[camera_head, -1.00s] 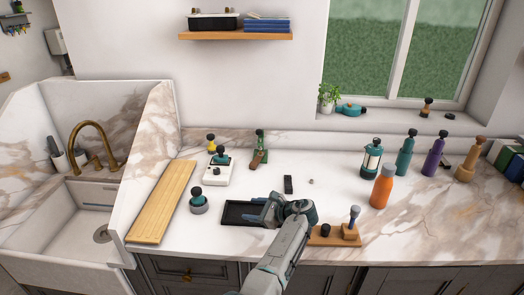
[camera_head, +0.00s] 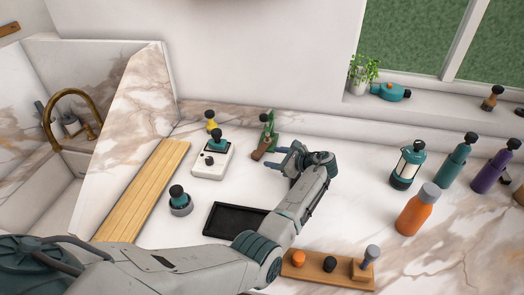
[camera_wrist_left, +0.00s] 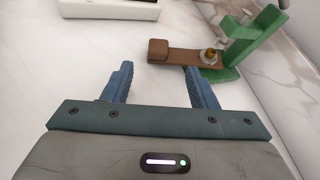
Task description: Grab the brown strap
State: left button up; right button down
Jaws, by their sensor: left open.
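The brown strap (camera_head: 259,152) sticks out from a green stand (camera_head: 269,134) at the back of the counter. In the left wrist view the strap (camera_wrist_left: 180,54) lies just beyond the fingertips, its free end pointing left. A brass-coloured knob sits on it near the green stand (camera_wrist_left: 258,42). My left gripper (camera_head: 279,158) is open and empty, to the right of the strap and apart from it. Its blue fingers also show in the wrist view (camera_wrist_left: 158,70), spread on either side of the strap's near side. My right gripper is not in view.
A white box with a teal-topped knob (camera_head: 211,160) and a yellow bottle (camera_head: 212,122) stand left of the strap. A black tray (camera_head: 235,219), a wooden block with knobs (camera_head: 329,271) and an orange bottle (camera_head: 417,212) are nearer. A wooden board (camera_head: 145,190) lies by the sink.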

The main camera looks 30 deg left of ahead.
aim_at(256, 153)
pick_arm(q)
jog(key=shift+x, duration=0.85)
jog(key=shift+w+a+f+b, duration=0.15)
jog(key=shift+a+f+b, duration=0.2)
jog(key=shift+a, duration=0.3)
jog(key=x, duration=0.1)
jog(key=b+x, duration=0.2)
jog(key=x, duration=0.1)
jog(key=shift+s+a+r, duration=0.2)
jog(key=shift+s, duration=0.05)
jog(key=shift+w+a, duration=0.1)
jog(key=shift+a, duration=0.1)
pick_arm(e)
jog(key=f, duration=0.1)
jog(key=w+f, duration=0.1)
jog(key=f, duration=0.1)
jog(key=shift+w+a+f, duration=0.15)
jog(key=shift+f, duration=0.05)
pick_arm(q)
jog(key=c, duration=1)
